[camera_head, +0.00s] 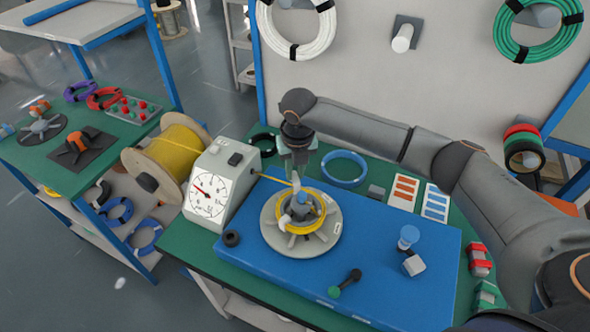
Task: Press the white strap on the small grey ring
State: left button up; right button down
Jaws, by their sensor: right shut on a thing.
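My right gripper (297,181) points down from above, over the back of a round grey turntable (269,238). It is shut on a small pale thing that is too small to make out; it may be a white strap. A white piece (284,222), perhaps a strap, shows at the coil's left side. I cannot tell a small grey ring apart from the grey turntable parts. My left gripper is out of view.
A white box with a dial (209,194) stands left of the turntable, and yellow cable runs from it towards the coil. A blue-capped post (408,238) and a green-and-black piece (345,284) are to the right and front. A blue cable ring (345,169) lies behind.

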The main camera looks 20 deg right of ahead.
aim_at(295, 186)
jog(key=shift+f+b, duration=0.5)
jog(key=shift+f, duration=0.95)
jog(key=shift+f, duration=0.6)
jog(key=c, duration=0.7)
grip_release()
jog(key=shift+r, duration=0.1)
jog(key=shift+r+p, duration=0.7)
jog(key=shift+r, duration=3.25)
